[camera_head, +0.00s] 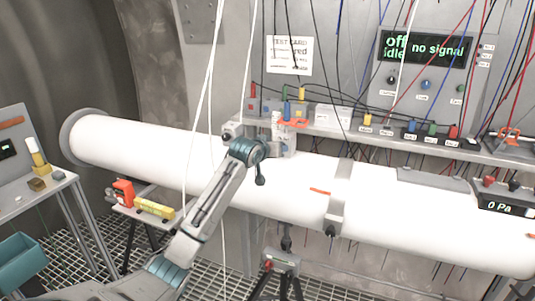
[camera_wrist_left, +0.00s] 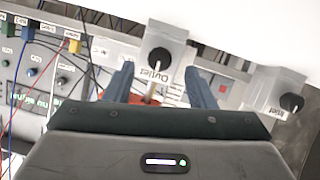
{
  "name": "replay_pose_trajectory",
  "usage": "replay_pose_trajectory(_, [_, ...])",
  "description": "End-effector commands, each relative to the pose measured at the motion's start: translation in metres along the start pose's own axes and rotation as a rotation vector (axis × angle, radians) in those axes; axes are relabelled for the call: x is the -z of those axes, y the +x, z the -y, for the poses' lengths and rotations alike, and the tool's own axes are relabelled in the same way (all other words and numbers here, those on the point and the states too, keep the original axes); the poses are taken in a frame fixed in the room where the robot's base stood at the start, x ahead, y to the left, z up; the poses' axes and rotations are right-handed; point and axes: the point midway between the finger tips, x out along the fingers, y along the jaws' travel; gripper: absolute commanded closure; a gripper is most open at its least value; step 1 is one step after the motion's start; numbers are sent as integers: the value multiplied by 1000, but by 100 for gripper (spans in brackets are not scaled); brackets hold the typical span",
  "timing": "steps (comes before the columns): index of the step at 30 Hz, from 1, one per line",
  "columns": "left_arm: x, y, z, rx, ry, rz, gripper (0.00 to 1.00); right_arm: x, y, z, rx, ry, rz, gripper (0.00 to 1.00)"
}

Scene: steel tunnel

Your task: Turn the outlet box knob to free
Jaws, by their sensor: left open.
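In the left wrist view, the outlet box (camera_wrist_left: 177,42) is pale grey with the word "Outlet" printed near its round black knob (camera_wrist_left: 160,61). The knob has a white pointer line, seen almost upright in this picture. My left gripper (camera_wrist_left: 160,70) is open, its two fingers either side of the label and just short of the knob. No contact with the knob is visible. A similar inlet box (camera_wrist_left: 278,84) with a black knob (camera_wrist_left: 291,103) is at the right. In the head view my left arm reaches the pipe's top edge; its fingers cannot be made out. My right gripper is not in view.
A large white pipe (camera_head: 150,149) crosses the head view beneath the shelf. A grey panel (camera_head: 421,80) reads "off", "idle" and "no signal". Cables hang in front of the shelf. An orange-brown part (camera_wrist_left: 152,91) shows between my fingers in the wrist view.

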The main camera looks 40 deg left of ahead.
Motion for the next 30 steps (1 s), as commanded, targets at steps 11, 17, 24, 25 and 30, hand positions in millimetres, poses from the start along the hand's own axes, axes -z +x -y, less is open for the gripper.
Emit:
replay_pose_trajectory(11, [-2, -61, 1, 0, 2, -1, 50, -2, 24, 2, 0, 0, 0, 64])
replay_pose_trajectory(17, [-1, -70, 0, 0, 0, 1, 50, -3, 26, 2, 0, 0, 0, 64])
replay_pose_trajectory(24, [-1, -70, 0, 0, -1, 1, 50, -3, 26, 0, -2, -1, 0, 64])
replay_pose_trajectory(25, [-1, -70, 0, 0, -1, 1, 50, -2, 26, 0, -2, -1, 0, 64])
replay_pose_trajectory(30, [-1, -70, 0, 0, 0, 1, 50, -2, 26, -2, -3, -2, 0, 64])
